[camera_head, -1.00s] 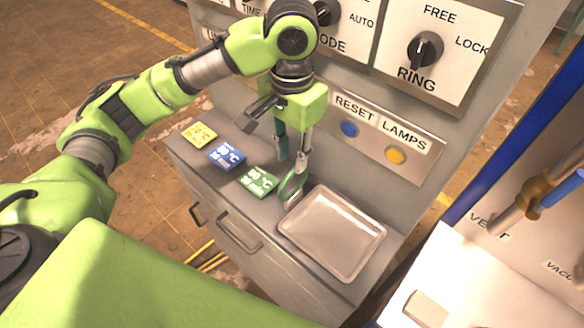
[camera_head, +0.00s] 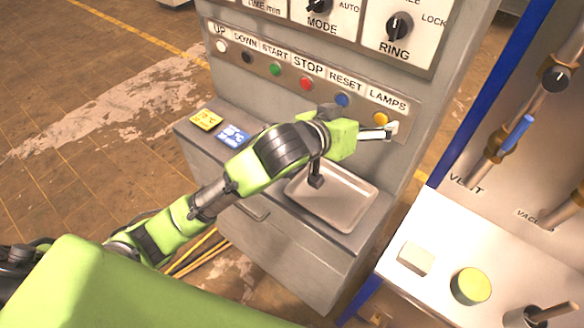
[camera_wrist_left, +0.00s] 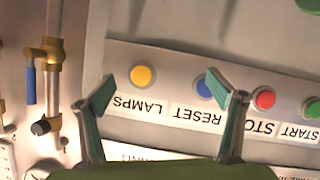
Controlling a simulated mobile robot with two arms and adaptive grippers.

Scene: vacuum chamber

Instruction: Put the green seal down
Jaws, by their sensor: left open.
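The green seal does not show in either view now; my left forearm covers the part of the ledge where a green ring stood earlier. My left gripper (camera_head: 388,132) is at the button panel, close to the yellow LAMPS button (camera_head: 380,118). In the left wrist view, its two fingers (camera_wrist_left: 160,105) are spread apart with nothing between them. The yellow button (camera_wrist_left: 142,76) shows beyond the gap between them. The metal tray (camera_head: 345,205) on the ledge looks empty, partly hidden by my wrist. My right gripper is not in view.
A yellow card (camera_head: 206,120) and a blue card (camera_head: 233,135) lie on the ledge at left. The button panel (camera_head: 290,75) rises behind.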

